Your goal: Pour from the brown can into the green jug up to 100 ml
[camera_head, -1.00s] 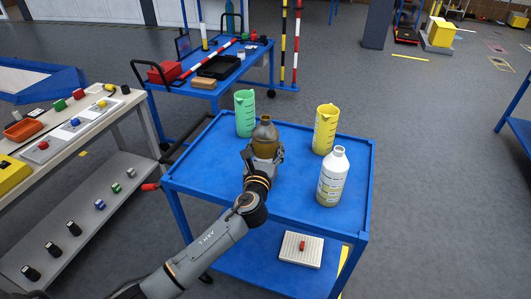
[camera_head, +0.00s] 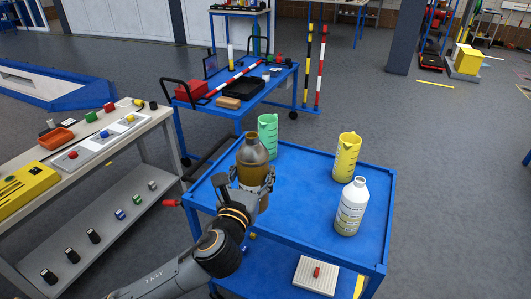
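The brown can (camera_head: 252,156) is upright, its neck at the top, and looks raised above the blue cart (camera_head: 300,225). My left gripper (camera_head: 256,184) is shut around its body. The green jug (camera_head: 268,127) stands upright at the cart's far left corner, just behind and right of the can, which hides its lower part. The can and jug look close together in the picture, but I cannot tell the gap in depth. The jug's level marks and contents cannot be read. My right gripper is not in view.
A yellow jug (camera_head: 346,157) and a white bottle (camera_head: 351,207) stand on the cart's right side. A workbench (camera_head: 140,142) with coloured parts is at the left. A second blue cart (camera_head: 262,100) stands behind. The cart's middle is clear.

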